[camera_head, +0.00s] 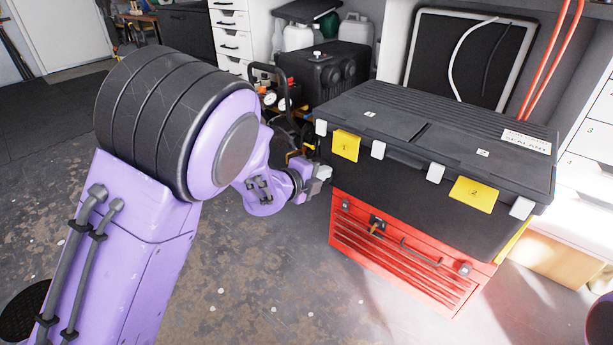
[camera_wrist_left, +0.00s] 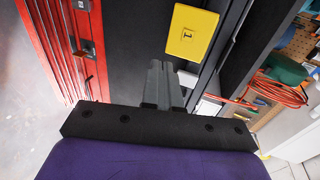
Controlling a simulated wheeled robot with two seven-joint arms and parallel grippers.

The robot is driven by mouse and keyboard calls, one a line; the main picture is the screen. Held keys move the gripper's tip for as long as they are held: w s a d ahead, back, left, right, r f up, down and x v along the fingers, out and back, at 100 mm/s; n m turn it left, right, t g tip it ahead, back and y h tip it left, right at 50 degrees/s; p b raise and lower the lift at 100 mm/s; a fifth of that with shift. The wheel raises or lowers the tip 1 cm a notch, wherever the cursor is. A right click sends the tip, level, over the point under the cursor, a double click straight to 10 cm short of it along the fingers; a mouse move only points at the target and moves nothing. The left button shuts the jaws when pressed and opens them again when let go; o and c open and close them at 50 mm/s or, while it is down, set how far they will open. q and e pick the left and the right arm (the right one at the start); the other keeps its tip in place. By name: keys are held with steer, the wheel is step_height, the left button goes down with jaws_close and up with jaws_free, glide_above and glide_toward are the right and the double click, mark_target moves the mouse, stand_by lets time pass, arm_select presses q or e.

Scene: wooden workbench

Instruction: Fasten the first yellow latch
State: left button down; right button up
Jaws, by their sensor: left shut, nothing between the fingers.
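A black toolbox (camera_head: 400,190) with a ribbed lid has two yellow latches on its front. The first yellow latch (camera_head: 346,146), marked 1, is at the left; the second yellow latch (camera_head: 473,194), marked 2, is at the right. I cannot tell whether the first latch lies flush or stands out. My left gripper (camera_head: 322,172) is shut and empty, just left of and below the first latch. In the left wrist view, the shut fingers (camera_wrist_left: 163,72) point at the black front, and the first latch (camera_wrist_left: 192,31) is above and right of them, apart. My right gripper is not visible.
The toolbox stands on a red tool chest (camera_head: 400,250) with a handle. White clips (camera_head: 378,150) sit along the lid edge beside the latches. A black machine with gauges (camera_head: 335,72) stands behind, left of the toolbox. The floor (camera_head: 270,270) in front is clear.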

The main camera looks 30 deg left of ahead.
arm_select(q)
steer(key=s, duration=0.1)
steer(key=s+a, duration=0.1)
steer(key=s, duration=0.1)
steer(key=s+a, duration=0.1)
steer(key=s, duration=0.1)
steer(key=shift+s, duration=0.1)
steer(key=shift+d, duration=0.1)
steer(key=s+a+f+n+g+y, duration=0.1)
steer(key=s+a+f+n+y, duration=0.15)
steer(key=s+f+n, duration=0.5)
steer(key=s+a+f+n+g+y, duration=0.25)
steer(key=f+n, duration=0.55)
steer(key=n, duration=0.6)
steer(key=s+f+n+g+y, duration=0.1)
steer(key=s+f+n+g, duration=0.25)
steer(key=s+f, duration=0.7)
steer(key=s+f+n+g+y, duration=0.1)
steer(key=s+f+n+g, duration=0.45)
steer(key=s, duration=0.85)
step_height(320, 180, up, 32)
steer(key=m+t+p, duration=0.1)
steer(key=m+p, duration=0.1)
steer(key=p, duration=3.1)
steer(key=shift+s+t+p, duration=0.15)
steer(key=shift+t+p, duration=0.2)
steer(key=shift+p, duration=0.05)
